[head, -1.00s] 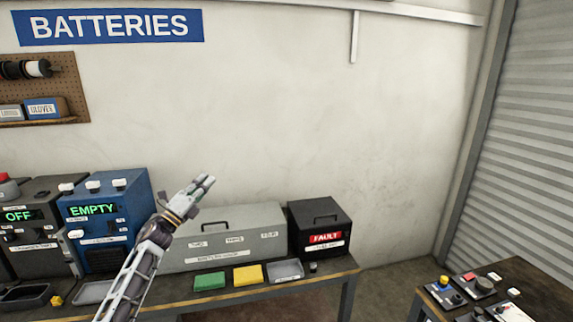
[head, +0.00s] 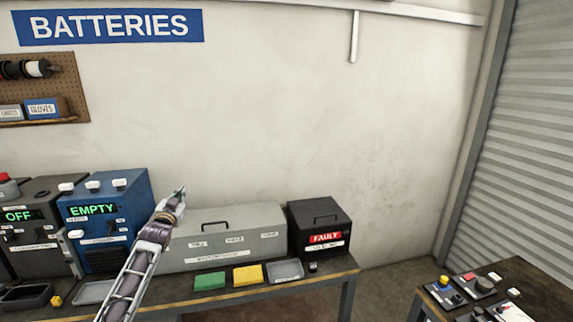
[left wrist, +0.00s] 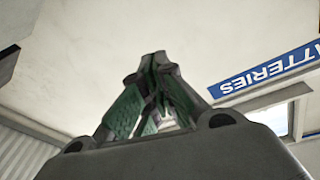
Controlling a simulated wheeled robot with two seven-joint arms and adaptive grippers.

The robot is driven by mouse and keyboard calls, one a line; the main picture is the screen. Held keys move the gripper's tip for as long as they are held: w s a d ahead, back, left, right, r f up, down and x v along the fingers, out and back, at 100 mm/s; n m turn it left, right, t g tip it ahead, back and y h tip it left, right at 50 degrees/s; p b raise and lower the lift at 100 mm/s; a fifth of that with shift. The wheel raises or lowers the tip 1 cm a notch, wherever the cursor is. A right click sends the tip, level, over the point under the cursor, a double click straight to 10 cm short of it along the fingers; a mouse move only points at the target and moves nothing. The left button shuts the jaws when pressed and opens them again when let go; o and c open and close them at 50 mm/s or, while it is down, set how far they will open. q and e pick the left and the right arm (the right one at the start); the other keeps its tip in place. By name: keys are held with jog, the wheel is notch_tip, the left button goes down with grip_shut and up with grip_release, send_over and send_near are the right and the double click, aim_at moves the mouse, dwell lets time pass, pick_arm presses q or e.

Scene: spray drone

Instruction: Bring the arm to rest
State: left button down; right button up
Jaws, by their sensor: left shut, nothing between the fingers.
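My left arm rises from the bottom edge in the head view, in front of the bench. My left gripper (head: 180,191) is at its upper end, in front of the blue EMPTY unit's right side and the grey case's left end. It looks small and foreshortened there. In the left wrist view the gripper (left wrist: 158,60) is shut, its fingertips together with nothing between them, with bare wall or ceiling behind. My right gripper is in neither view.
The bench (head: 320,279) holds a blue unit reading EMPTY (head: 130,190), a grey case (head: 240,220), a black FAULT box (head: 320,220), and green (head: 209,281) and yellow (head: 248,274) pads. A second table (head: 535,285) stands at right.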

pick_arm(q)
jog(key=s+d+f+g, duration=0.15)
jog(key=s+f, duration=0.25)
jog(key=f, duration=1)
jog(key=s+d+f+g, duration=0.1)
jog(key=s+f+g, duration=0.3)
jog(key=f, duration=1)
jog(key=s+d+f+g, duration=0.1)
jog(key=s+f, duration=0.4)
jog(key=f, duration=0.9)
jog(key=s+d+f+n+g, duration=0.1)
jog(key=s+f+g, duration=0.1)
jog(key=s+f, duration=0.85)
jog(key=s+d+f+g, duration=0.2)
jog(key=s+f+g, duration=0.1)
jog(key=s+f, duration=0.8)
jog(key=s+d+f+g, duration=0.2)
jog(key=s+f, duration=0.3)
jog(key=s, duration=0.9)
jog(key=s+d+f+g, duration=0.2)
jog(key=s+f, duration=0.4)
jog(key=s, duration=0.8)
jog(key=s+d+f+g+h, duration=0.1)
jog(key=s+f, duration=0.5)
jog(key=s, duration=0.9)
jog(key=shift+d+g, duration=0.65)
jog(key=shift+g, duration=0.2)
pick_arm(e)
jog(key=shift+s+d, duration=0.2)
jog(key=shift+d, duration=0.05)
